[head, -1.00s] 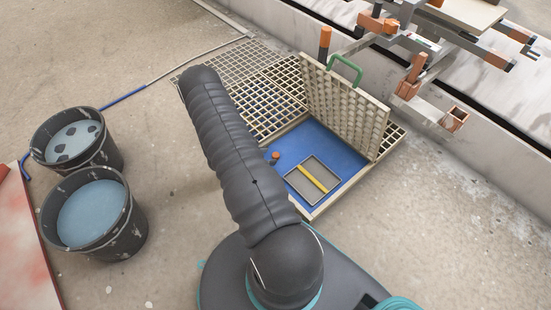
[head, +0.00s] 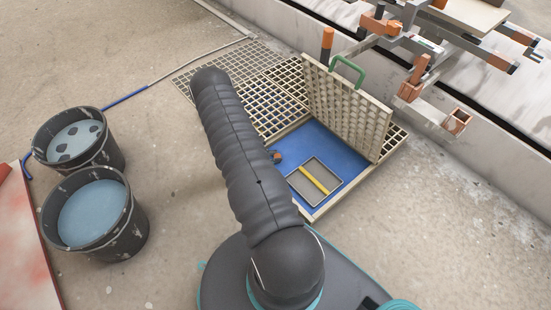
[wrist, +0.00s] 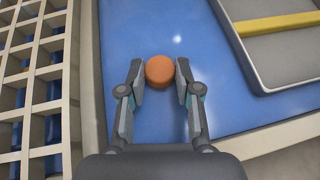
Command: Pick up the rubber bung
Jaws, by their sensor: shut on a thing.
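I cannot tell whether the bung is clear of the floor.
A raised grate panel (head: 345,105) with a green handle stands over the pit. A grey tray (head: 299,184) with a yellow bar lies in the pit. Flat grating (head: 225,65) lies behind my arm. Two buckets (head: 130,225) stand at left.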

